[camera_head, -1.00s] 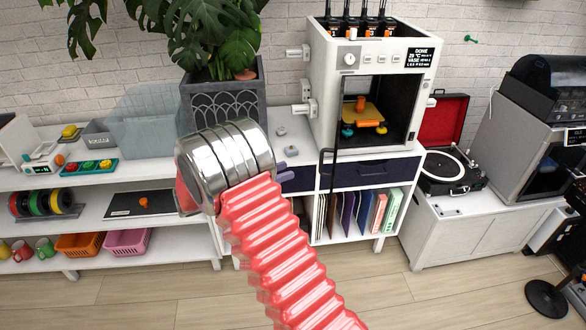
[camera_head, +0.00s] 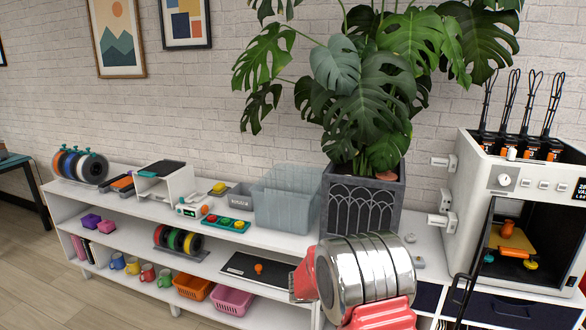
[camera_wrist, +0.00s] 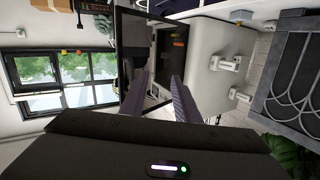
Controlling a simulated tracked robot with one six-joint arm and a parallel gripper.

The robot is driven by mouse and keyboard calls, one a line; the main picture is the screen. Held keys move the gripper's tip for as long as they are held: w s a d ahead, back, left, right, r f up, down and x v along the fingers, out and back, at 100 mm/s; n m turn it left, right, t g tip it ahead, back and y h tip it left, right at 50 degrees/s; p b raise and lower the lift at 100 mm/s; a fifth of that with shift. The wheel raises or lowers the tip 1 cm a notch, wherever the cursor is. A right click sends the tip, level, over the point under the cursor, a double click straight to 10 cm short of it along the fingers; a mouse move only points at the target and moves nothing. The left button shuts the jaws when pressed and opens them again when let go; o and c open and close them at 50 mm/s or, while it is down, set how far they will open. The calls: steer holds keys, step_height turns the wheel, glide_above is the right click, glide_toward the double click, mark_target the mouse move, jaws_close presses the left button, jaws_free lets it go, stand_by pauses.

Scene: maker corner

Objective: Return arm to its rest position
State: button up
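My gripper (camera_wrist: 159,77) shows in the wrist view with its two dark fingers apart and nothing between them. Beyond the fingers is the white 3D printer (camera_wrist: 217,58), with no contact visible. In the head view my red ribbed arm with its shiny metal joint rises at the bottom, right of centre, in front of the shelf. My gripper's fingers cannot be made out there.
The 3D printer (camera_head: 481,203) stands at the right. A monstera in a grey planter (camera_head: 389,207) and a clear blue-grey bin (camera_head: 285,212) stand behind my arm. The white shelf (camera_head: 130,215) holds spools, mugs and baskets. Floor at the lower left is clear.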

steer(key=w+a+f+n+t+y, duration=0.6)
steer(key=w+a+t+y, duration=0.25)
steer(key=w, duration=0.25)
steer(key=s+a+r+n+g+y, duration=0.1)
steer(key=s+a+r+n+y, duration=0.2)
steer(key=a, duration=0.4)
steer(key=s+a+r+n+y, duration=0.1)
steer(key=s+a+n+y, duration=0.25)
steer(key=a+y, duration=0.25)
steer(key=s+r+n+g+y, duration=0.1)
steer(key=s+r+n+g, duration=0.15)
steer(key=s, duration=0.75)
steer(key=s+r+n+g+y, duration=0.1)
steer(key=s+r+n+g, duration=0.15)
steer(key=s, duration=0.85)
steer(key=s+d+r+h, duration=0.1)
steer(key=s+d+r, duration=0.1)
steer(key=s, duration=0.3)
steer(key=s+d+r+t, duration=0.1)
steer(key=s+d+r, duration=0.2)
steer(key=s+r, duration=0.1)
steer(key=s+d+r+h, duration=0.1)
steer(key=s+d+r, duration=0.2)
steer(key=s, duration=0.3)
steer(key=shift+s+h, duration=0.35)
steer(key=shift+s, duration=0.05)
